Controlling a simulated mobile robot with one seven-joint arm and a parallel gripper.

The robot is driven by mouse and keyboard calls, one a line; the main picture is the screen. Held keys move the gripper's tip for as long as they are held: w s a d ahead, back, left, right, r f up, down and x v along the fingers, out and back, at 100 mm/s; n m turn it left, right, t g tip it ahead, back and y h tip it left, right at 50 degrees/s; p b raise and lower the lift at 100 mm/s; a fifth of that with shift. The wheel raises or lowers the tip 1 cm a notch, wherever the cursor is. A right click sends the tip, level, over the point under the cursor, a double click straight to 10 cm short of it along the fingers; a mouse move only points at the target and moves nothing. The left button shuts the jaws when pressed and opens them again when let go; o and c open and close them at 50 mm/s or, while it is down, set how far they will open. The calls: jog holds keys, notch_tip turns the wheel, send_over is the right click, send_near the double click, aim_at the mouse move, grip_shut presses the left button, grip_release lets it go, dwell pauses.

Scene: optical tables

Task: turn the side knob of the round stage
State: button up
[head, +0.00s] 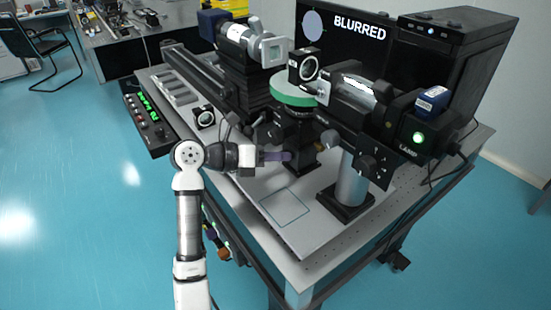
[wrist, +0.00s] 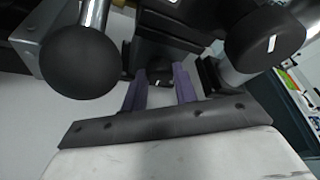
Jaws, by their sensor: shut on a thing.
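The round stage (head: 293,96) has a green rim and stands on a dark mount in the middle of the optical table. My gripper (head: 286,156) reaches in from the left, level, below the green rim. Its purple fingers also show in the wrist view (wrist: 161,80), standing on either side of a small dark knob (wrist: 160,77). The fingers are shut on this knob, which looks like the stage's side knob. In the head view the knob is mostly hidden by the fingers and dark parts of the mount.
Two large black knobs flank my gripper in the wrist view, one left (wrist: 78,62) and one right (wrist: 265,38). A post (head: 351,180) stands right of the stage. The monitor (head: 345,35) reads BLURRED. Bare plate (head: 285,207) lies in front.

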jog(key=o, duration=1)
jog(key=shift+c, duration=0.2)
jog(key=shift+a, duration=0.1)
jog(key=b+v, duration=0.4)
jog(key=v, duration=0.9)
jog(key=shift+s+a+r, duration=0.15)
jog(key=shift+s+a, duration=0.05)
jog(key=shift+a, duration=0.05)
